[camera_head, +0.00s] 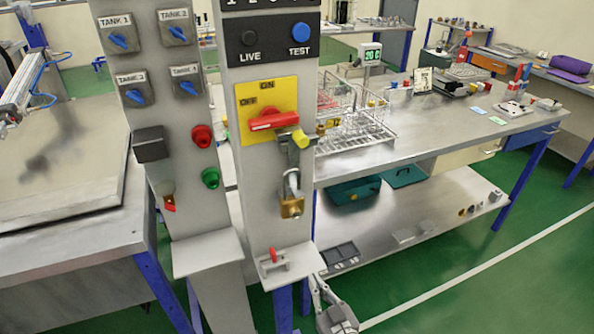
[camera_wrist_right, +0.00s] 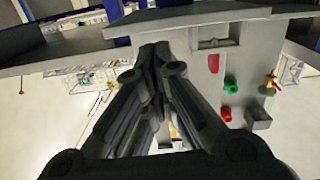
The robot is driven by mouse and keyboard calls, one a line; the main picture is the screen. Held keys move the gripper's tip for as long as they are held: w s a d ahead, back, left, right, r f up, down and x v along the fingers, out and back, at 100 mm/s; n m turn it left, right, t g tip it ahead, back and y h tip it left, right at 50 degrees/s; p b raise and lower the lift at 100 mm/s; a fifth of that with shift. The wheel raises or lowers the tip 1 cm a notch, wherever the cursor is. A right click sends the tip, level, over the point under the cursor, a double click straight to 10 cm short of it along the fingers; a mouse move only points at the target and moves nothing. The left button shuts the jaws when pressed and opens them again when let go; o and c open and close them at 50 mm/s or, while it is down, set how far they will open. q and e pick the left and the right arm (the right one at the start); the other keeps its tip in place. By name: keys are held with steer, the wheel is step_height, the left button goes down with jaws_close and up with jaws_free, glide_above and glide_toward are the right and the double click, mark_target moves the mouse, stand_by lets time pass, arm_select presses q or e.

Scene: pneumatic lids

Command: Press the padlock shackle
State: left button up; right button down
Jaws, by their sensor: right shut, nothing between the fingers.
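A brass padlock (camera_head: 291,207) hangs on the front of the grey switch post, below the red rotary switch (camera_head: 274,120) on its yellow plate. Its silver shackle (camera_head: 291,181) rises toward the grey hasp (camera_head: 296,152) under the switch's yellow tip. I cannot tell whether the shackle is fully seated. My right gripper (camera_head: 316,284) is low at the bottom of the head view, below and right of the padlock and apart from it. It is shut and empty; its fingers also fill the middle of the right wrist view (camera_wrist_right: 155,50). My left gripper is out of view.
A small ledge with a red pin (camera_head: 273,255) juts from the post between gripper and padlock height. The left post carries tank knobs and red and green buttons (camera_head: 210,178). A steel bench (camera_head: 440,125) with a wire rack and lower shelf stands right.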

step_height(320, 180, up, 26)
steer(key=s+a+n+t+y, duration=0.1)
steer(key=t+y, duration=0.2)
steer(key=t, duration=0.3)
steer(key=shift+s+a+f, duration=0.15)
steer(key=shift+a+f, duration=0.05)
steer(key=shift+f, duration=0.05)
steer(key=p+x, duration=0.3)
steer(key=x, duration=0.7)
